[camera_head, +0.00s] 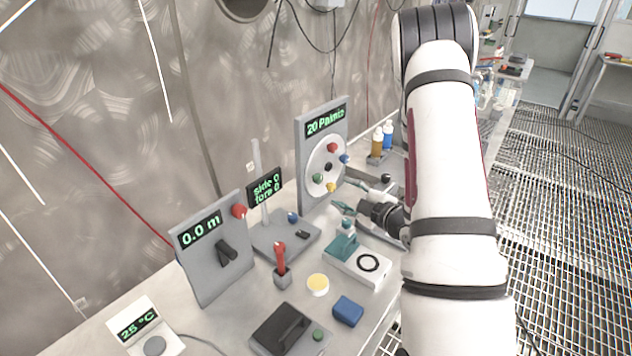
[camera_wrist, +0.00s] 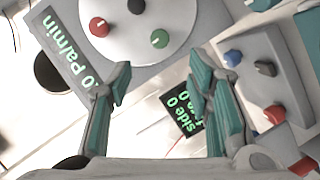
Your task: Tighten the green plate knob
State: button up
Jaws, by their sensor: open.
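The green plate knob (camera_head: 318,177) sits at the lower left of a round white plate (camera_head: 313,161) on an upright grey panel reading 20 Pa/min. Red (camera_head: 333,147), blue (camera_head: 345,158), yellow (camera_head: 331,187) and black (camera_head: 328,167) knobs share the plate. My gripper (camera_head: 345,196) is open and empty, in front of the plate's lower right in the head view. In the wrist view, the green knob (camera_wrist: 160,38) shows beyond the gap between the fingertips (camera_wrist: 160,80), apart from both. The red knob (camera_wrist: 98,27) is to its left.
A side/fore display (camera_head: 265,187) stands left of the plate panel; it shows between my fingers in the wrist view (camera_wrist: 181,108). A 0.0 m panel (camera_head: 213,248), red-handled joystick (camera_head: 280,258) and teal-and-white device (camera_head: 357,262) crowd the bench. Bottles (camera_head: 382,138) stand behind my gripper.

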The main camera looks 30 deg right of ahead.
aim_at(320, 180)
jog(key=x, duration=1.2)
jog(key=shift+w, duration=0.2)
grip_shut()
